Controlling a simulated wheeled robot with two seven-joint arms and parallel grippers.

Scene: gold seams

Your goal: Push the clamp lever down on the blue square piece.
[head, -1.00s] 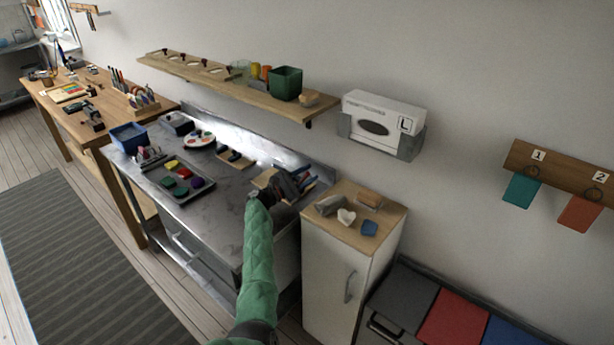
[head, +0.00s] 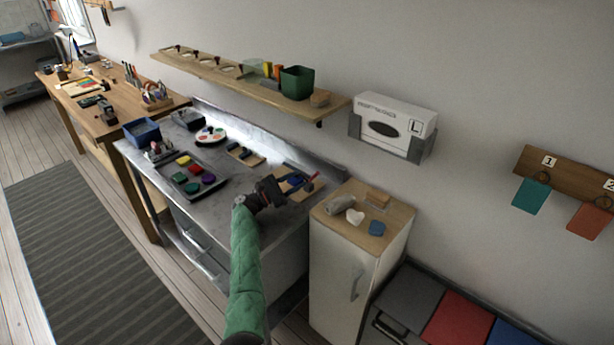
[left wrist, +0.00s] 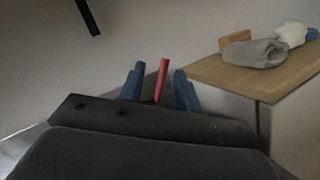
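My left gripper (head: 301,182) is over the right end of the steel bench, by a wooden board (head: 287,186) that it partly hides. In the left wrist view its two blue fingers (left wrist: 159,88) stand apart. A red lever-like bar (left wrist: 161,80) shows upright between them, with gaps on both sides; I cannot tell whether it touches. A second wooden board with a small dark clamp (head: 240,153) lies further left on the bench. A blue piece (head: 377,228) lies on the white cabinet's top. I cannot make out a blue square piece under the lever. My right gripper is out of view.
The steel bench (head: 215,213) also holds a tray of coloured pieces (head: 176,177), a round palette (head: 211,135) and a blue bin (head: 142,131). A wall shelf (head: 225,78) hangs above it. The white cabinet (head: 336,262) stands close on the right, with several pieces on top.

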